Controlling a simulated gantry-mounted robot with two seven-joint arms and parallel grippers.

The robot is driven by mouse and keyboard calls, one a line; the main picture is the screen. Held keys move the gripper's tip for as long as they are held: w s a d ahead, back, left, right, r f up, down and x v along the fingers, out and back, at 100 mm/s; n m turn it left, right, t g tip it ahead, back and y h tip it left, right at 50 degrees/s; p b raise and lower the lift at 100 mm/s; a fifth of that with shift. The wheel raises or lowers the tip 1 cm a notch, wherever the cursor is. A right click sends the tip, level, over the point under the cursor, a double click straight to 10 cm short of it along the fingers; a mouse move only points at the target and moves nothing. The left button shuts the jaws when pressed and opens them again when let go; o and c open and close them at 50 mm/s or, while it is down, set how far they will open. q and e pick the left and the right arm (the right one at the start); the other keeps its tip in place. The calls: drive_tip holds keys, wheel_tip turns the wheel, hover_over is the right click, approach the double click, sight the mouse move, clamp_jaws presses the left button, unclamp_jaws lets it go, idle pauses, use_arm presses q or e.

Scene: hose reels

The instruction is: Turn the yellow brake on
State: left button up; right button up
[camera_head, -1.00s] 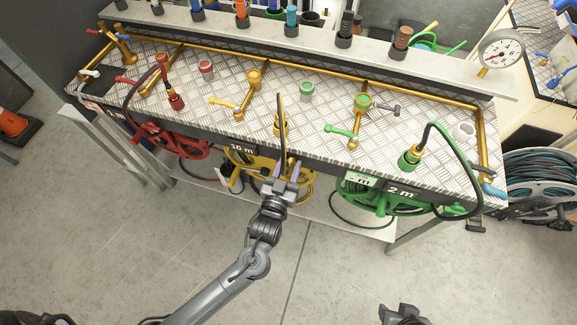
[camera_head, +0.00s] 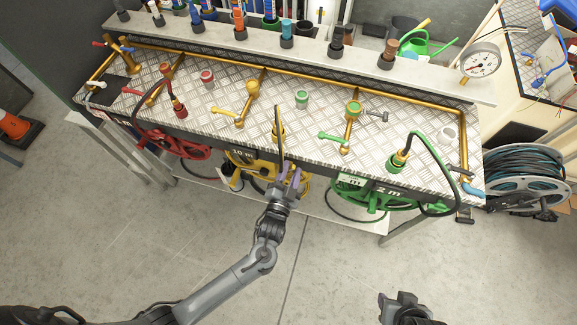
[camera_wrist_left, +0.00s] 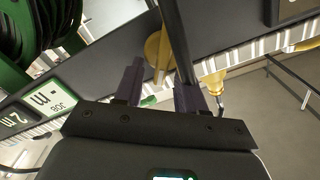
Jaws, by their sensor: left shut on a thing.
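The yellow hose reel (camera_head: 262,168) hangs under the front edge of the workbench, beside the black hose (camera_head: 279,140). My left gripper (camera_head: 288,176) is at the right side of this reel, its purple fingertips pointing to the bench. The black hose (camera_wrist_left: 177,40) passes close by the right finger. The exact contact is partly hidden. My right gripper (camera_head: 403,305) is low in the head view, away from the bench; its fingers are unclear.
A red reel (camera_head: 170,143) hangs to the left and a green reel (camera_head: 370,193) to the right, both under the bench edge. Yellow (camera_head: 228,116) and green (camera_head: 333,138) valve levers sit on the metal bench top. Open floor lies in front.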

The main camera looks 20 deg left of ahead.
use_arm(q)
drive_tip(key=m+p, duration=0.1)
drive_tip(key=m, duration=0.1)
drive_tip(key=m+p, duration=0.2)
drive_tip(key=m, duration=0.1)
drive_tip(key=shift+d+f+m, duration=0.3)
drive_tip(key=shift+f, duration=0.1)
drive_tip(key=m, duration=0.1)
drive_tip(key=m+p, duration=0.1)
drive_tip(key=m, duration=0.1)
drive_tip(key=shift+d+f, duration=0.1)
drive_tip(key=shift+f, duration=0.3)
drive_tip(key=shift+f+m+p, duration=0.2)
drive_tip(key=shift+m+p, duration=0.25)
drive_tip(key=shift+m, duration=0.55)
drive_tip(key=o, duration=1)
